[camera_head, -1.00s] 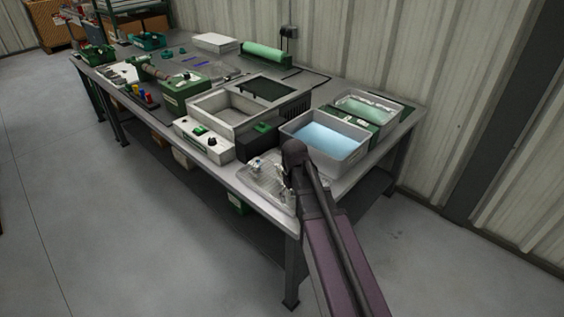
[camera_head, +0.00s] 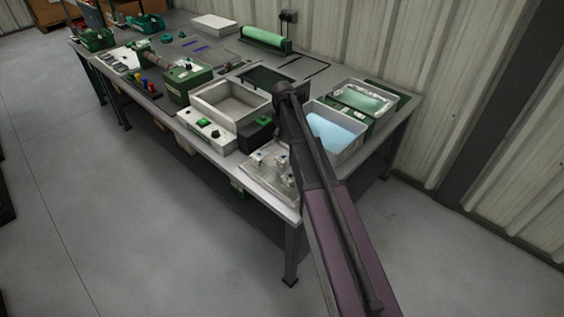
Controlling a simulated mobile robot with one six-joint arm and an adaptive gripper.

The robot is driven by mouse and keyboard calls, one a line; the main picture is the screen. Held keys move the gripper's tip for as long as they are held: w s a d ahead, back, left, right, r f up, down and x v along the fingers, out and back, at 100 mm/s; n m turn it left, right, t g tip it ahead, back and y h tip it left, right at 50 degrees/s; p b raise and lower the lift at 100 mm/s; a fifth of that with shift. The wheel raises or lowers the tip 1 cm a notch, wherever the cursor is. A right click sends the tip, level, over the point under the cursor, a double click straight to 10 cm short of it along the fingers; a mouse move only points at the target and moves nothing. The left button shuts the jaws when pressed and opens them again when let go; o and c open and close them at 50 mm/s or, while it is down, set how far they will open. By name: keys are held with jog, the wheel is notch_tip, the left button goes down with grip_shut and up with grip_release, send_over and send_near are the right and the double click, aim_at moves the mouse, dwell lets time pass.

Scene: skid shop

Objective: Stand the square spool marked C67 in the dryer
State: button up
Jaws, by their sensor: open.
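Several small whitish pieces with dark tops (camera_head: 284,163) stand on a pale tray (camera_head: 262,178) at the near corner of the bench. They are too small for me to read any marking, so I cannot tell which is the spool C67. A grey open-topped box (camera_head: 207,98) with an empty-looking interior stands left of them, behind a white control panel (camera_head: 196,124) with a green knob. It may be the dryer, but no label is readable. My arm reaches over the bench from the lower right. Its far end is above the bench, and my gripper cannot be made out.
A grey tub of pale blue liquid (camera_head: 333,135) stands right of my arm. Behind it is a tray with a pale green content (camera_head: 362,98). A black box with a green top (camera_head: 257,133) stands by the grey box. A green roller (camera_head: 264,40) lies at the back.

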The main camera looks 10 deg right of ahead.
aim_at(283, 158)
jog(key=shift+f, duration=0.1)
notch_tip(283, 158, down, 8)
jog(key=b, duration=0.8)
jog(key=shift+f+b, duration=0.2)
jog(key=shift+b, duration=0.15)
jog(key=shift+f, duration=0.1)
dwell(0.4)
jog(key=shift+s+f+b, duration=0.2)
jog(key=shift+f+b, duration=2.3)
jog(key=shift+b, duration=0.1)
grip_shut()
